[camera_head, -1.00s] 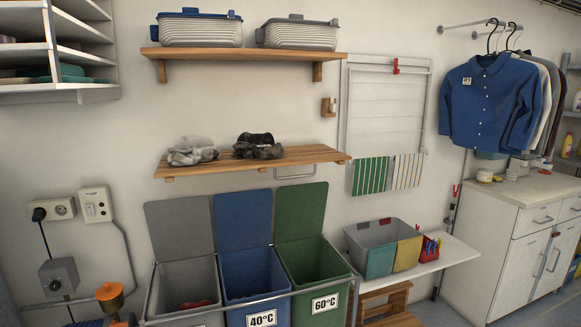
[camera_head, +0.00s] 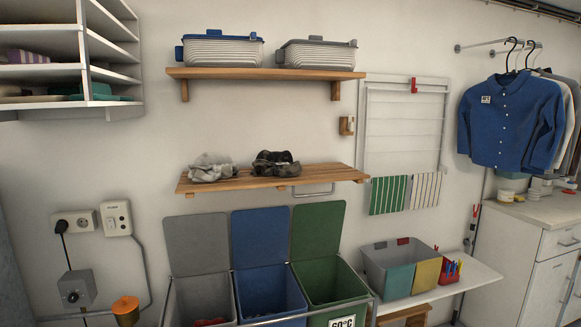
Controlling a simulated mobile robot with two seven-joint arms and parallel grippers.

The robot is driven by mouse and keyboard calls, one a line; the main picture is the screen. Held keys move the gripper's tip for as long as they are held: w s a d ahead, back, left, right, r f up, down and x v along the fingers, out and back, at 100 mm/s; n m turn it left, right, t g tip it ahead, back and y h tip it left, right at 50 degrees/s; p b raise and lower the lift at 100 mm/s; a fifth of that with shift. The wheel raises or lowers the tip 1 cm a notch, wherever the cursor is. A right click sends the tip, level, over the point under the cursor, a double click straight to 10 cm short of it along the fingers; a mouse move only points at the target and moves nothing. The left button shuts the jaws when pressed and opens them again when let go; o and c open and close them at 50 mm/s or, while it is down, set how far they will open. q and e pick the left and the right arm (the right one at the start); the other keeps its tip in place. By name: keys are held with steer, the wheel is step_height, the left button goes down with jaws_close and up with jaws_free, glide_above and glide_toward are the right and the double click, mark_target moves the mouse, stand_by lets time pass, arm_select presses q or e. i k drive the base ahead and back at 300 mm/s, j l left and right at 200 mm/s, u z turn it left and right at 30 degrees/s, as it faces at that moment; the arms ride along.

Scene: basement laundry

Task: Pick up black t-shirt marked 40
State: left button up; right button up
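A crumpled black cloth (camera_head: 276,163) lies on the lower wooden shelf, to the right of a crumpled light grey cloth (camera_head: 212,167). The black cloth could be the black t-shirt, but no 40 mark shows on it. Neither of my grippers shows in the head view.
Below the shelf (camera_head: 325,175) stand grey (camera_head: 201,298), blue (camera_head: 268,292) and green (camera_head: 330,282) bins with raised lids; something red lies in the grey one. A basket (camera_head: 375,266) stands on a white side shelf. A blue shirt (camera_head: 510,122) hangs at the right.

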mark_target(281, 163)
steer(key=i+l, duration=0.2)
steer(key=l, duration=0.15)
steer(key=i+l, duration=0.25)
steer(key=i+l+u, duration=0.2)
steer(key=l+u, duration=0.25)
steer(key=l, duration=0.15)
steer(key=l+u, duration=0.2)
steer(key=i+l, duration=0.05)
steer(key=l, duration=0.05)
